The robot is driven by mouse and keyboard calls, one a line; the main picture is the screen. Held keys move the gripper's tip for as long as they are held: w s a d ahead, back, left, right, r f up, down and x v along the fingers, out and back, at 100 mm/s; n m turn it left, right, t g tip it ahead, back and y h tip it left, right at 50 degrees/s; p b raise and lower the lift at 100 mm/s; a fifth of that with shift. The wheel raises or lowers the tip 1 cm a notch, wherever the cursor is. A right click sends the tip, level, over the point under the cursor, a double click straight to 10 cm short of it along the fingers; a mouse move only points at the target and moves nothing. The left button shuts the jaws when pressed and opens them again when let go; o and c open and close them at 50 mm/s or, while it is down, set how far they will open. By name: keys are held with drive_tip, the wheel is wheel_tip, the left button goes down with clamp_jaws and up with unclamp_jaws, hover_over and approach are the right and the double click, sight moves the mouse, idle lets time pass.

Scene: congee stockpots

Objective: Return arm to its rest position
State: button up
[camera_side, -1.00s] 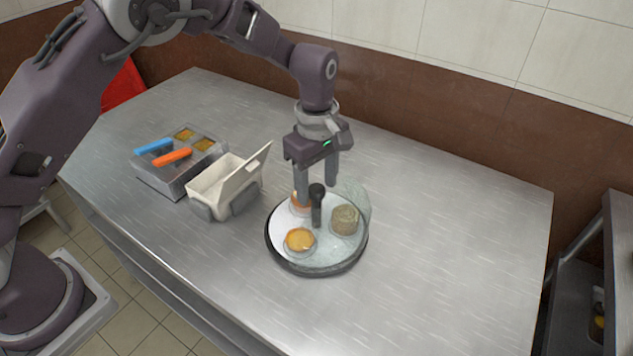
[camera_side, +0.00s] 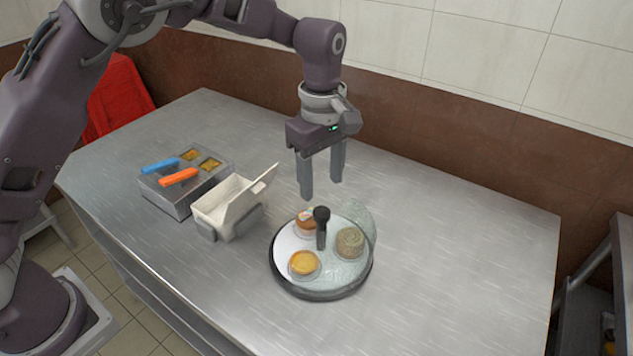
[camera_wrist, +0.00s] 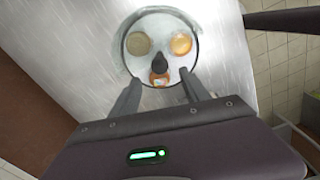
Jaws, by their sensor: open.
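My gripper (camera_side: 320,190) is open and empty, pointing down above the back edge of a round tray (camera_side: 322,294). It also shows in the wrist view (camera_wrist: 160,82), with its two fingers spread apart. The tray carries a dark upright knob (camera_side: 321,228), a yellow tart-like item (camera_side: 304,263) at the front, a beige round item (camera_side: 349,242) at the right and an orange-brown item (camera_side: 306,222) at the back. A clear lid-like piece (camera_side: 358,212) stands at the tray's back right. The fingers touch nothing.
Left of the tray, an open white box (camera_side: 228,210) stands with its lid raised. Beyond it is a metal container (camera_side: 172,198) with blue (camera_side: 161,166) and orange (camera_side: 180,177) handles. The steel table (camera_side: 450,250) is clear on the right. A wall runs behind.

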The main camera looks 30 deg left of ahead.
drive_tip(key=s+a+r+m+t+h, duration=0.1)
drive_tip(key=s+a+r+m, duration=0.25)
drive_tip(key=s+r, duration=0.35)
drive_tip(key=s+a+r+m+t+h, duration=0.1)
drive_tip(key=s+a+r+m, duration=0.2)
drive_tip(key=s+a+r, duration=0.4)
drive_tip(key=s+a+m+t+y, duration=0.2)
drive_tip(key=s+m, duration=0.6)
drive_tip(key=s, duration=0.7)
drive_tip(key=shift+s+a+f+t, duration=0.2)
drive_tip(key=shift+f+t, duration=0.2)
drive_tip(key=shift+t, duration=0.4)
